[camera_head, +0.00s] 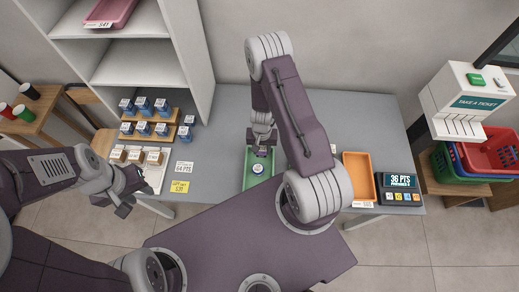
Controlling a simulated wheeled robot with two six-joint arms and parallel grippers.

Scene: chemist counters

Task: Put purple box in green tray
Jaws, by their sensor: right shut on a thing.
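The green tray (248,181) lies on the grey counter in the middle of the view. My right gripper (262,149) points down over the back part of the tray. It is shut on a small purple box (263,152), mostly hidden by the fingers; I cannot tell whether the box touches the tray floor. A round item with a white and blue top (258,169) sits in the tray in front of the gripper. My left gripper (130,194) is at the left, off the counter's front edge and apart from the tray; its jaw opening is unclear.
Several blue boxes (143,106) stand on wooden steps at the left, with brown-and-white boxes (135,155) in front. An orange tray (359,178) and a points display (401,182) are at the right. A ticket dispenser (470,100) stands further right. My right arm hides part of the counter.

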